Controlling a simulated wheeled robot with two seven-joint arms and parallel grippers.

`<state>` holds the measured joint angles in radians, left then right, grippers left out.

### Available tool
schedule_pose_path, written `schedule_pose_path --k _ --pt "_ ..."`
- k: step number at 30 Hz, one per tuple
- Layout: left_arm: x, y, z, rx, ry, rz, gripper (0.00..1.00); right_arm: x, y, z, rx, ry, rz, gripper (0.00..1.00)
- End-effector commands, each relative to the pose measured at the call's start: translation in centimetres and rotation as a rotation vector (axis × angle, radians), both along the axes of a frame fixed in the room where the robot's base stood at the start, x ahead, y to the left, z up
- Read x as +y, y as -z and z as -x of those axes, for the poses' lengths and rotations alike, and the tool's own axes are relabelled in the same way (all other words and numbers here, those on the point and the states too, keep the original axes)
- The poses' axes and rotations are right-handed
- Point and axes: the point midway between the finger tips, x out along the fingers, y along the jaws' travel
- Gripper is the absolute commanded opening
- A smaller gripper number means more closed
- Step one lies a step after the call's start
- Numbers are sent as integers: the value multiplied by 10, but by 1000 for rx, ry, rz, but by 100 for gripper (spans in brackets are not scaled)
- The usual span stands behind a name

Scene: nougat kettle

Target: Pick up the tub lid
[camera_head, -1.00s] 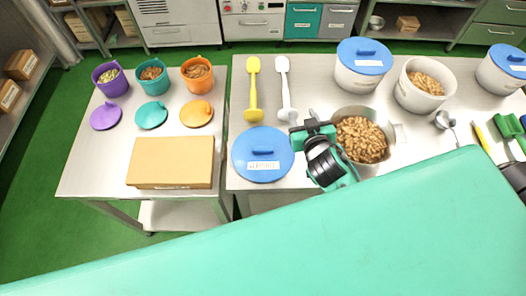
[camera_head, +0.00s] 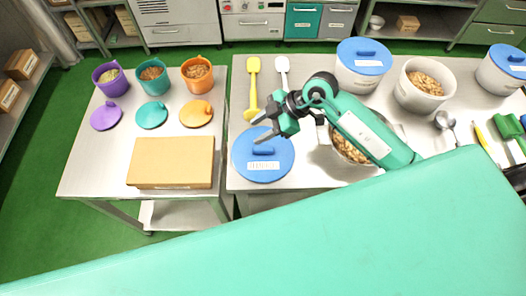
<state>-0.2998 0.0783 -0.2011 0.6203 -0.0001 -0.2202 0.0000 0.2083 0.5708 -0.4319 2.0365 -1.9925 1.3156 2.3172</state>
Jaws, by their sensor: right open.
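The blue tub lid (camera_head: 245,163) lies flat near the front left of the right-hand steel table, with a raised handle and a white label. My right gripper (camera_head: 256,129) is open and empty over the lid's far edge, its fingers pointing left. Its fingertips appear above the lid's handle, apart from it as far as I can tell. An open white tub (camera_head: 408,96) of brown nuts stands at the back right without a lid. My left gripper is not in view.
My right arm partly hides a steel pot of nuts (camera_head: 345,151). Yellow (camera_head: 254,85) and white (camera_head: 283,68) spatulas lie behind the lid. Lidded tubs (camera_head: 357,77) stand at the back right. The left table holds a cardboard box (camera_head: 172,163), small pots and lids.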

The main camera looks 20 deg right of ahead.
Motion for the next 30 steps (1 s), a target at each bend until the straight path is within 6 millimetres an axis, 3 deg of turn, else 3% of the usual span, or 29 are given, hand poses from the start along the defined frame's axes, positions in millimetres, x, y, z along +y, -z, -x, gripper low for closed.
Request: schedule_pose_path --k 4,9,21,30 --pt "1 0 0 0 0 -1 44 -44 17 -7 105 98 235 44" --pt "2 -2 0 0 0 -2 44 -66 25 -9 157 165 350 44" --pt "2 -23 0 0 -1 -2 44 -43 87 -16 165 173 358 44" --pt "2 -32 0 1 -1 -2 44 -35 107 -19 163 172 357 44"
